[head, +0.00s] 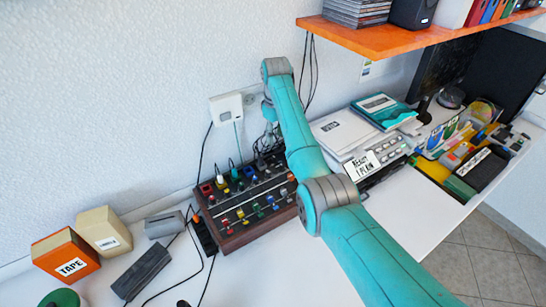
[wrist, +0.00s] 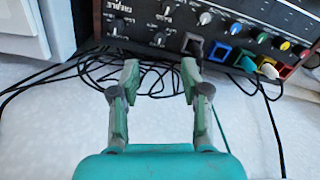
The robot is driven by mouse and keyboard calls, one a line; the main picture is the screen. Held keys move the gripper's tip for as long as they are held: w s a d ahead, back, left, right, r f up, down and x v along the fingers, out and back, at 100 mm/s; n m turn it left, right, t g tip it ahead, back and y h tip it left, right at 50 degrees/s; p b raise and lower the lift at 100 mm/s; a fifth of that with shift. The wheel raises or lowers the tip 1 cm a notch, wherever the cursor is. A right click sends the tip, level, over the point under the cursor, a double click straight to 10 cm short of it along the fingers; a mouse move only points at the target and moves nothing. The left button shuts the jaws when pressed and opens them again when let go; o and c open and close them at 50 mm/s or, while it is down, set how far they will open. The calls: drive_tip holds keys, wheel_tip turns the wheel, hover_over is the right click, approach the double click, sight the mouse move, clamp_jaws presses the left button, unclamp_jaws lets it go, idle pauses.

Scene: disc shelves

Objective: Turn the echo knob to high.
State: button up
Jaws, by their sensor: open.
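The dark wooden box with a knob panel (head: 238,232) stands on the white desk against the wall. Its panel carries several coloured knobs and sockets. In the wrist view the panel (wrist: 122,9) fills the top right, with small knobs and a row of coloured plugs below them. The lettering is too small to read, so I cannot tell which knob is echo or where it points. My gripper (wrist: 160,78) is open and empty, its fingertips just short of the panel's lower left edge in the picture. In the head view the gripper is not clearly visible near my arm.
Black cables (wrist: 70,68) lie loosely on the desk under the fingers. An orange tape box (head: 66,256) and a beige box (head: 104,231) stand left of the panel. An orange shelf (head: 385,40) hangs above.

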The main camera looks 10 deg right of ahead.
sight(275, 158)
wheel_tip(275, 158, down, 10)
drive_tip(key=shift+f, duration=0.1)
idle(0.4)
clamp_jaws()
